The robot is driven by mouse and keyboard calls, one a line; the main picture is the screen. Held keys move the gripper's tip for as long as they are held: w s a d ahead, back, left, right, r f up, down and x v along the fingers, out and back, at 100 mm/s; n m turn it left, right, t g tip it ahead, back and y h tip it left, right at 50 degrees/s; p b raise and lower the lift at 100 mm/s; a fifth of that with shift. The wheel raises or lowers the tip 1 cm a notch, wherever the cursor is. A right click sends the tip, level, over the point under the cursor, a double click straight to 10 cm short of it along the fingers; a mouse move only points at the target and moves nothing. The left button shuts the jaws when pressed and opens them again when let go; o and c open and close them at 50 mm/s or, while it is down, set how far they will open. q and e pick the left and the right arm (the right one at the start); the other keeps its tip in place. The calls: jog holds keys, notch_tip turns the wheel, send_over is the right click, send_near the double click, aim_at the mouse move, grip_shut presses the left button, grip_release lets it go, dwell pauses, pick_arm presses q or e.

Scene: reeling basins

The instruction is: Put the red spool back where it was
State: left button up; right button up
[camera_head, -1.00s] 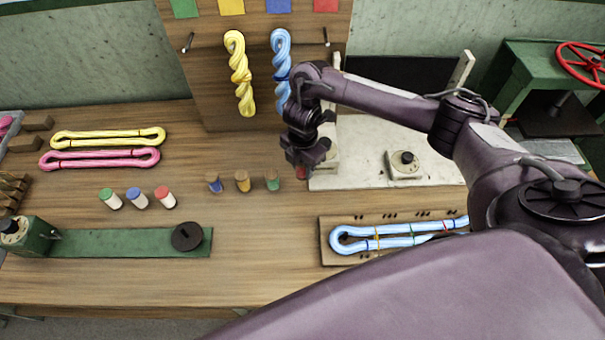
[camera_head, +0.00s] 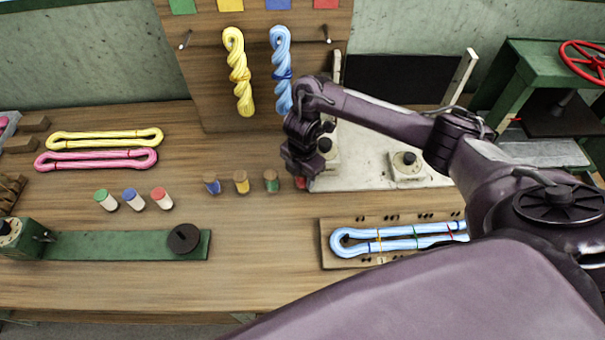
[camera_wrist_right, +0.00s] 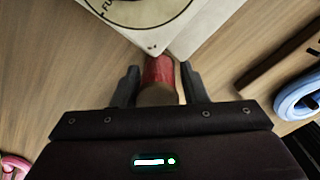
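The red spool (camera_wrist_right: 159,72) lies between the two fingers of my right gripper (camera_wrist_right: 158,84) in the right wrist view, with its brown end toward the palm. My left gripper is in neither view.
Blue (camera_head: 211,184), yellow (camera_head: 241,182) and green (camera_head: 271,181) spools stand in line left of the gripper. A pale plate (camera_head: 350,172) lies close on the right. A board with a blue skein (camera_head: 400,238) is at front right. The table front centre is clear.

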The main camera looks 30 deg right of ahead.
jog(key=shift+o, duration=1.3)
jog(key=shift+r, duration=0.2)
notch_tip(320, 180, up, 12)
jog(key=p, duration=0.5)
jog(key=shift+w+f, duration=0.1)
jog(key=shift+r, duration=0.55)
